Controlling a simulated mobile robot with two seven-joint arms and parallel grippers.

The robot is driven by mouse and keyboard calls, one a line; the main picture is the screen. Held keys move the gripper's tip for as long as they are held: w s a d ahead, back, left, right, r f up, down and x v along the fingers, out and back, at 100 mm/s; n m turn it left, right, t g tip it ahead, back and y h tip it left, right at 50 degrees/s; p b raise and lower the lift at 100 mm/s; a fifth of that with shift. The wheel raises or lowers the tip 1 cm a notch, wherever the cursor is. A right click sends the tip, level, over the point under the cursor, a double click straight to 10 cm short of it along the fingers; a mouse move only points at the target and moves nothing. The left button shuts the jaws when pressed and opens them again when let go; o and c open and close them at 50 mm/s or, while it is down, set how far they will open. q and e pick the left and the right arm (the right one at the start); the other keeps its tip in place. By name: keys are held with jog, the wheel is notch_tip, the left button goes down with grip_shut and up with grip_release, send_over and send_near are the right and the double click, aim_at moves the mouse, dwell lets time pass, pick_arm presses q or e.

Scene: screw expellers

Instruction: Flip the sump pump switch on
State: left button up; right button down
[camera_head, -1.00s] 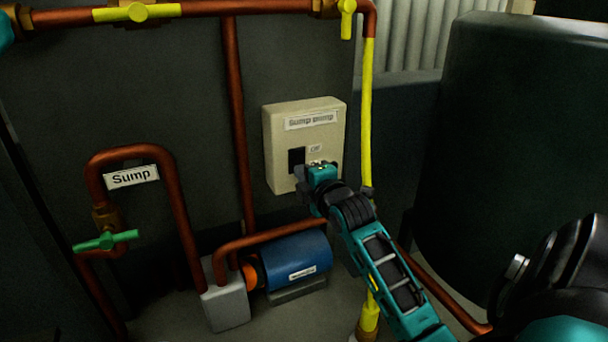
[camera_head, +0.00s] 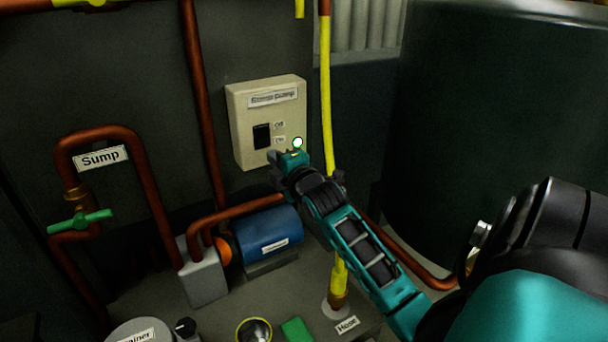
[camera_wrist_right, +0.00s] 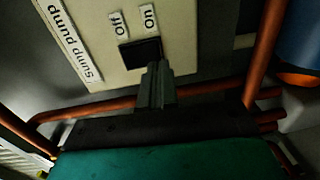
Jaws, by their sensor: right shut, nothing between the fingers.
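The sump pump switch box (camera_head: 240,105) is a beige box on the dark wall, with a "Sump Pump" label across its top. Its black switch (camera_head: 262,136) sits in the lower middle, beside small off and on labels. A round lamp (camera_head: 298,142) at the box's lower right glows whitish green. My right gripper (camera_head: 276,155) is shut and empty, just below the switch. In the right wrist view the box (camera_wrist_right: 185,40) fills the top, and the closed fingertips (camera_wrist_right: 155,70) overlap the lower edge of the switch (camera_wrist_right: 138,53); contact cannot be told. My left gripper is out of view.
A blue pump motor (camera_head: 268,232) and grey pump block (camera_head: 203,275) stand below the box, with copper pipes around. A yellow pipe (camera_head: 326,100) runs down right of the box. A large dark tank (camera_head: 480,130) stands at right. Small items lie at the bottom.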

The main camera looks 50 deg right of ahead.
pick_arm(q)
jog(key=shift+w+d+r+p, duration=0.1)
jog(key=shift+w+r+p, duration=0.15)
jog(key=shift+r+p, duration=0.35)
pick_arm(e)
jog(key=f+v, duration=0.2)
jog(key=v, duration=0.7)
jog(key=shift+s, duration=0.25)
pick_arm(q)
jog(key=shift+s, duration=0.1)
pick_arm(e)
jog(key=shift+a, duration=0.1)
